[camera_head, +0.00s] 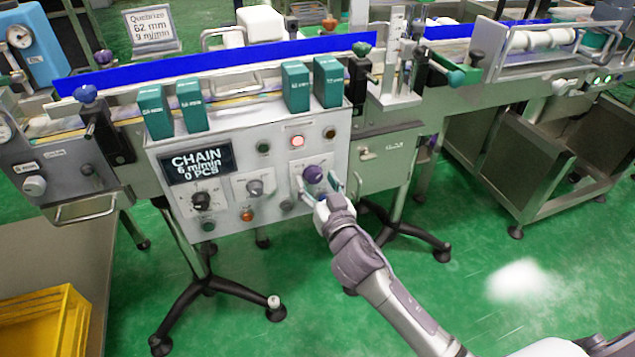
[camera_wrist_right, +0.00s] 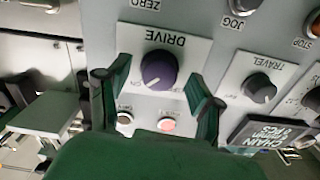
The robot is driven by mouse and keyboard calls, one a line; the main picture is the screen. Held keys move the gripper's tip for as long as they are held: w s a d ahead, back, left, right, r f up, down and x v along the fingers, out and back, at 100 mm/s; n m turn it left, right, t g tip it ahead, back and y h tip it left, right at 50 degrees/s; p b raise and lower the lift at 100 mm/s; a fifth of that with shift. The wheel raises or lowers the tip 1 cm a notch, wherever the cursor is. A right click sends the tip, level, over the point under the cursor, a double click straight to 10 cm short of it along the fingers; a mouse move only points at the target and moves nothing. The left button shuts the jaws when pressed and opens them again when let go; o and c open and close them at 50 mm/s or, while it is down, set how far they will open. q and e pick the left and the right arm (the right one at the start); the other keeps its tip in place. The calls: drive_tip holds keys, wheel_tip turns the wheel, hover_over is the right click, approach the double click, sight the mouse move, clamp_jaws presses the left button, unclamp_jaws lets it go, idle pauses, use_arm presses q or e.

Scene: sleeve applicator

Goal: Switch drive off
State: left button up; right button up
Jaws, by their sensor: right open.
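The purple DRIVE knob (camera_head: 313,174) is on the right half of the grey control panel (camera_head: 335,150). In the right wrist view the knob (camera_wrist_right: 159,68) shows upside down under the DRIVE label, with a white mark at its lower left; the small position labels are not readable. My right gripper (camera_head: 319,187) is open at the panel, its fingers on either side of the knob; it also shows in the right wrist view (camera_wrist_right: 161,80). I cannot tell whether the fingers touch the knob. The display (camera_head: 195,165) reads CHAIN, 6 m/min, 0 PCS. My left gripper is not in view.
A red lamp (camera_head: 297,141) glows above the knob. The grey TRAVEL knob (camera_head: 255,187) and a black knob (camera_head: 201,201) lie to the left. Teal boxes (camera_head: 296,86) stand above the panel. A yellow crate (camera_head: 45,322) is at lower left. Green floor is free at lower right.

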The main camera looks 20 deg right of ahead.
drive_tip(key=c, duration=1.1)
drive_tip(key=shift+c, duration=0.2)
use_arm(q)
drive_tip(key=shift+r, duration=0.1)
use_arm(e)
drive_tip(key=shift+n, duration=0.4)
drive_tip(key=n+p, duration=0.2)
drive_tip(key=n, duration=0.3)
drive_tip(key=shift+r+n, duration=0.1)
drive_tip(key=shift+n, duration=0.2)
drive_tip(key=n+p, duration=0.2)
drive_tip(key=n, duration=0.3)
drive_tip(key=n+p, duration=0.1)
drive_tip(key=n, duration=0.2)
drive_tip(key=shift+n, duration=0.4)
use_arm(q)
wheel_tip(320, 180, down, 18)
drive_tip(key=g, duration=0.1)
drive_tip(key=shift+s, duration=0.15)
use_arm(e)
drive_tip(key=shift+n, duration=1.3)
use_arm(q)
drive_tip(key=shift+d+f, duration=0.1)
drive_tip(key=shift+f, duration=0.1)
